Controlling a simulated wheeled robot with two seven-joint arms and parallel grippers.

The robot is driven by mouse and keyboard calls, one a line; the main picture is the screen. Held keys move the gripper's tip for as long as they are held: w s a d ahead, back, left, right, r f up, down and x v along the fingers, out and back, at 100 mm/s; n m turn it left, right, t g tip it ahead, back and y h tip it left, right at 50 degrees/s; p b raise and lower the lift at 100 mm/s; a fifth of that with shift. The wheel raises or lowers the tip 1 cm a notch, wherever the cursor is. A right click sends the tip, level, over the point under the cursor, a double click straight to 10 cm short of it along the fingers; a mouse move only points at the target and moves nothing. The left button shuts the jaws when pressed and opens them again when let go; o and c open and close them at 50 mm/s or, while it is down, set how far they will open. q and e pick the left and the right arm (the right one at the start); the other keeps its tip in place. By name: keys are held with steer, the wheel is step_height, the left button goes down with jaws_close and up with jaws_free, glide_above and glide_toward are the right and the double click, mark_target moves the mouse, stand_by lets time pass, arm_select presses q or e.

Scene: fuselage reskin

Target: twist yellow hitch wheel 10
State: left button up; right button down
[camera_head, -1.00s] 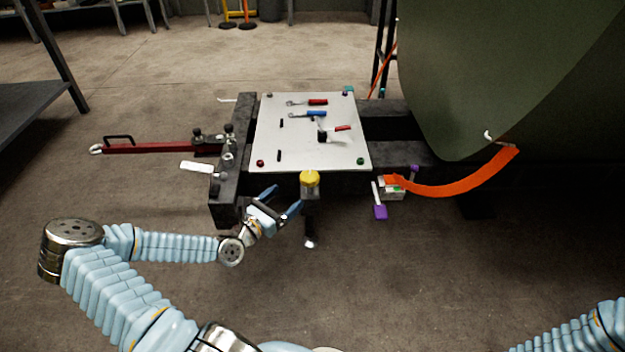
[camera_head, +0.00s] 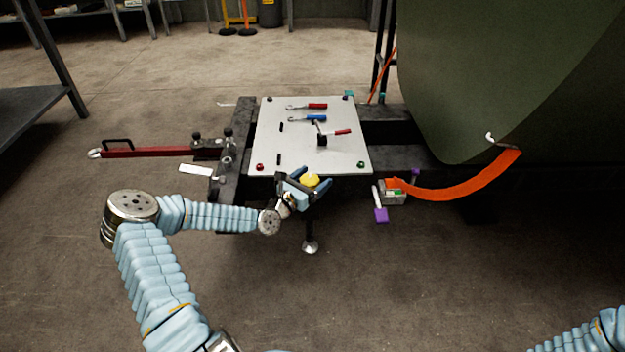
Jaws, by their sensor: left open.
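The yellow hitch wheel (camera_head: 311,180) sits at the near edge of the cart, on top of a dark post whose foot (camera_head: 310,247) shows below. My left gripper (camera_head: 305,184) is at the wheel with its jaws open. One blue finger is on the left and far side of the wheel, the other on its right. I cannot tell whether either finger touches the wheel. The gripper hides most of the post under the wheel. Of my right arm only a piece (camera_head: 590,335) shows at the lower right corner; its gripper is out of view.
A white panel (camera_head: 345,115) with red- and blue-handled tools lies on the dark cart frame. A red tow bar (camera_head: 150,152) juts left. An orange strap (camera_head: 460,185) hangs from the large green fuselage (camera_head: 480,70) at right. The floor in front is clear.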

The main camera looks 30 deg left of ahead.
arm_select(q)
steer(key=c, duration=1)
steer(key=shift+o, duration=0.2)
steer(key=shift+r, duration=0.1)
